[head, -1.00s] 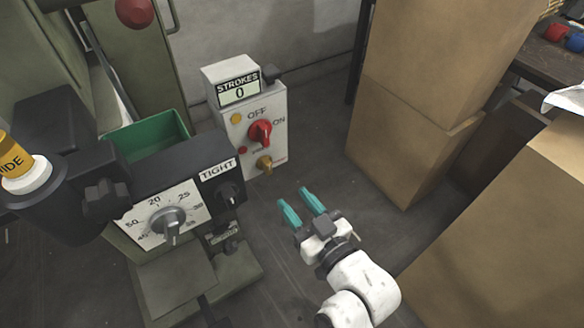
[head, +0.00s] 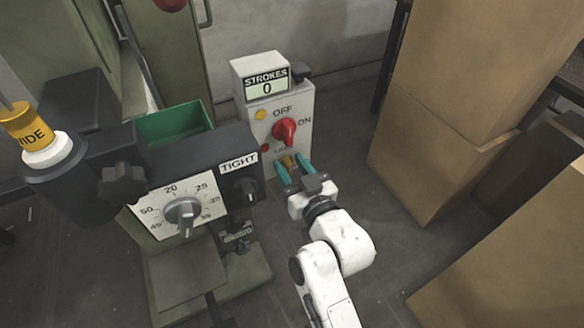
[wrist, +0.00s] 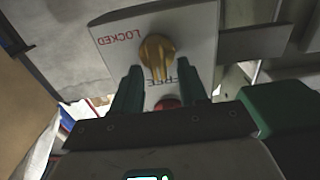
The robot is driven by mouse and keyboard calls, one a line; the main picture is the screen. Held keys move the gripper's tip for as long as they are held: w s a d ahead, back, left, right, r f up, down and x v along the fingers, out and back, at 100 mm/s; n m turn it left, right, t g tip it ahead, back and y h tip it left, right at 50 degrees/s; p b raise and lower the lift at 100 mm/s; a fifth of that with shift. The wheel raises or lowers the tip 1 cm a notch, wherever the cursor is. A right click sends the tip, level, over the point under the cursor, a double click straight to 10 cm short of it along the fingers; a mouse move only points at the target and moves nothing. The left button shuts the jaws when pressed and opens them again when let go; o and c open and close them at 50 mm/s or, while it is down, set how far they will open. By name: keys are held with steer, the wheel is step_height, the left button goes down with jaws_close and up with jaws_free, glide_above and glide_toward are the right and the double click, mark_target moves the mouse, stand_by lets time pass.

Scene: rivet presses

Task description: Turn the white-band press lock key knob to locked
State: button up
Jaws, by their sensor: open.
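The lock key knob is a brass-yellow knob (wrist: 157,55) low on the white control box (head: 306,105). In the wrist view its pointer end is toward the word FREE, and the word LOCKED is printed off to its left. In the head view the knob (head: 288,164) is partly hidden behind my gripper (head: 293,172). My gripper (wrist: 162,85) is open, with its teal fingers on either side of the knob's lower end in the wrist view. I cannot tell whether they touch it.
A red switch (head: 284,131) marked OFF and ON sits above the knob. A grey press with a dial (head: 185,215) and a TIGHT knob (head: 246,190) stands close on the left. Cardboard boxes (head: 435,150) stand on the right, with bare floor between.

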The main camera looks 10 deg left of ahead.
steer(key=shift+c, duration=0.3)
jaws_close()
steer(key=shift+m+p, duration=0.3)
steer(key=shift+m, duration=0.1)
steer(key=m+p, duration=0.1)
steer(key=m, duration=0.1)
steer(key=m+p, duration=0.2)
steer(key=m, duration=0.1)
steer(key=d+m+p, duration=0.1)
steer(key=m, duration=0.2)
steer(key=shift+w+f, duration=0.2)
steer(key=shift+w, duration=0.15)
steer(key=m, duration=0.1)
steer(key=m+p, duration=0.1)
steer(key=m, duration=0.2)
steer(key=shift+w+d+f+m+p, duration=0.1)
steer(key=shift+d+f+m+p, duration=0.1)
steer(key=shift+f+m+p, duration=0.35)
steer(key=shift+m+p, duration=0.05)
steer(key=shift+m, duration=0.9)
steer(key=shift+f+m+p, duration=0.15)
steer(key=shift+m+p, duration=0.1)
steer(key=shift+m, duration=0.85)
